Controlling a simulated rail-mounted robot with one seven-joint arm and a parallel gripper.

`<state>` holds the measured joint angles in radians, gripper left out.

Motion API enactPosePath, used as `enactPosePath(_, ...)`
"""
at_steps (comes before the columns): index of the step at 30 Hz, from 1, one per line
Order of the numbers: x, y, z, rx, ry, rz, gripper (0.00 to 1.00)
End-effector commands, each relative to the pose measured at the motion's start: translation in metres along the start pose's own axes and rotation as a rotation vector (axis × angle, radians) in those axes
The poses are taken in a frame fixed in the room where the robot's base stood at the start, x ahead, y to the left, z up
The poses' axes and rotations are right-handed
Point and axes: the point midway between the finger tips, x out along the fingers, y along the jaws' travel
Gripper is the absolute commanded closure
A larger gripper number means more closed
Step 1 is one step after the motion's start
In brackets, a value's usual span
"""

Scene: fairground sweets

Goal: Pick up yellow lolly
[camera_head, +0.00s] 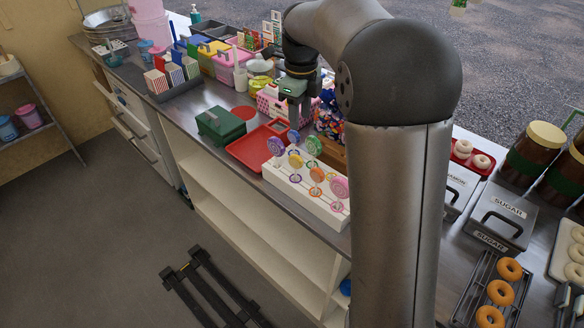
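A yellow lolly (295,160) stands upright on its stick in a white lolly stand (305,193) on the counter. Other round lollies stand around it: a pink-purple one (276,146), a blue one (293,137), a green one (314,145), an orange one (317,175) and a pink one (340,187). My gripper (299,122) points down above and behind the stand, apart from the lollies. Its two fingers look apart, with nothing seen between them.
A red tray (250,155) and a green box (221,124) lie left of the stand. A pink box (270,104) and a patterned cloth item (330,122) are close behind my gripper. Sugar tins (500,216) and doughnuts (501,291) stand at the right. My arm hides part of the counter.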

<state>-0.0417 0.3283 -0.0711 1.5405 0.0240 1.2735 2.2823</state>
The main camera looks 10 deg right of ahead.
Motion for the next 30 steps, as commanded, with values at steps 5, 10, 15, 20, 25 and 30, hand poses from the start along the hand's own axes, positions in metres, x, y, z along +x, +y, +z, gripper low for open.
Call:
enactPosePath(5,0.027,0.000,-0.001,0.013,0.005,0.005,0.60)
enactPosePath(10,0.064,0.000,0.000,0.011,0.004,0.005,0.60)
enactPosePath(15,0.098,0.000,-0.001,0.010,0.003,0.004,0.60)
enactPosePath(20,0.116,0.000,0.000,0.008,0.001,0.001,0.60)
enactPosePath(25,0.126,0.001,0.001,0.009,0.002,0.003,0.60)
enactPosePath(30,0.151,0.004,0.004,0.008,0.003,0.005,0.60)
